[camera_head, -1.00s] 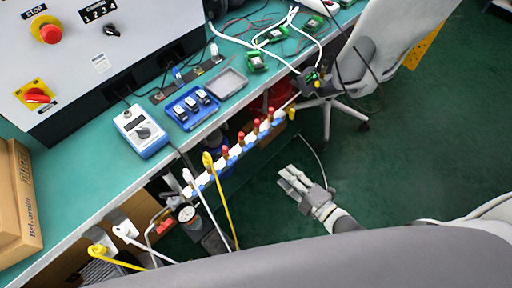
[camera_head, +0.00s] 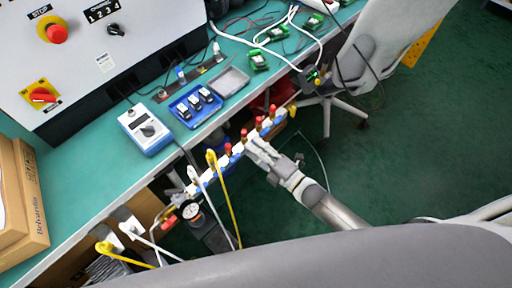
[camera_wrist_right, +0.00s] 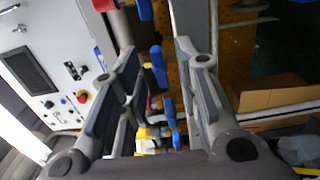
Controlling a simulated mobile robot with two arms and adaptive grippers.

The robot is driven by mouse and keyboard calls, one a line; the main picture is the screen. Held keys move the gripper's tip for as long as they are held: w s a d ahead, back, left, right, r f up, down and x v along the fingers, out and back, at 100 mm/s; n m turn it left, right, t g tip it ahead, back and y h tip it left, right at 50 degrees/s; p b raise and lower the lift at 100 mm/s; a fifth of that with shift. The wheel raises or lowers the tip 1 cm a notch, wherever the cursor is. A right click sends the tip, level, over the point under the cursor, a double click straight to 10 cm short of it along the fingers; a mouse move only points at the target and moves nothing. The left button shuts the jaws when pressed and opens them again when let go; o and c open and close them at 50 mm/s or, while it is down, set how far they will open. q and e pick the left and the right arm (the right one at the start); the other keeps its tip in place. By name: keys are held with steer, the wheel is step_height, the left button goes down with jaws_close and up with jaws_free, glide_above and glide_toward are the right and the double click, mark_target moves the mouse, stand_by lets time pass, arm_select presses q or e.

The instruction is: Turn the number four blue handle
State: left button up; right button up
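A row of valves (camera_head: 222,163) runs along the bench's front edge in the head view, with red knobs on top and blue handles along the lower side. In the right wrist view, blue handles (camera_wrist_right: 158,66) stand in a line between and beyond my right gripper's fingers. No numbers are readable, so I cannot tell which is number four. My right gripper (camera_head: 257,147) is at the right half of the row and hides part of it. In the right wrist view, my right gripper (camera_wrist_right: 154,50) has its fingers apart, with nothing visibly clamped.
A yellow cable (camera_head: 226,200) and white cables hang at the row's left end, near a round gauge (camera_head: 192,211). The green bench (camera_head: 90,165) holds a blue meter (camera_head: 146,130) and a blue tray (camera_head: 182,118). A chair (camera_head: 350,75) stands right.

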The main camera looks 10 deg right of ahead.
steer(key=shift+w+a, duration=0.1)
steer(key=shift+c, duration=0.5)
jaws_close()
steer(key=shift+m, duration=0.4)
steer(key=shift+f+m, duration=0.1)
steer(key=shift+m, duration=8.5)
